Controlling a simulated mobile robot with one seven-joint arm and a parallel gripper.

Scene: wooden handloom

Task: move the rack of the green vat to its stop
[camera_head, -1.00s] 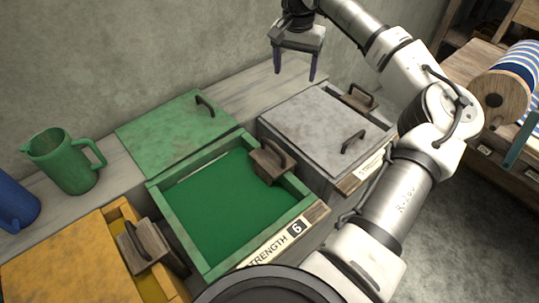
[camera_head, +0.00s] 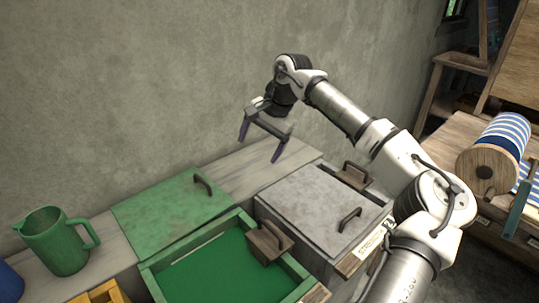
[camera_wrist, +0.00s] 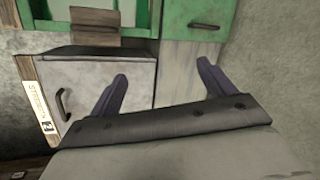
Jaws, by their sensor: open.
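The green vat (camera_head: 157,286) is open, with green liquid inside, at the bottom of the head view; its front is cut off. Its green lid (camera_head: 178,212) lies behind the opening. The rack (camera_head: 268,243), a dark wooden block with a curved handle, sits at the vat's right side near the back. My gripper (camera_head: 259,148) is open and empty, above and behind the vats, apart from the rack. In the wrist view my gripper (camera_wrist: 162,72) has its fingers spread with nothing between them, and the green vat's rim (camera_wrist: 141,14) shows at the top.
A grey lidded vat (camera_head: 318,208) with its own wooden block (camera_head: 352,177) stands to the right. A green jug (camera_head: 57,241) stands at the left. The orange vat (camera_head: 102,292) is mostly cut off. A plaster wall (camera_head: 130,90) rises behind the shelf.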

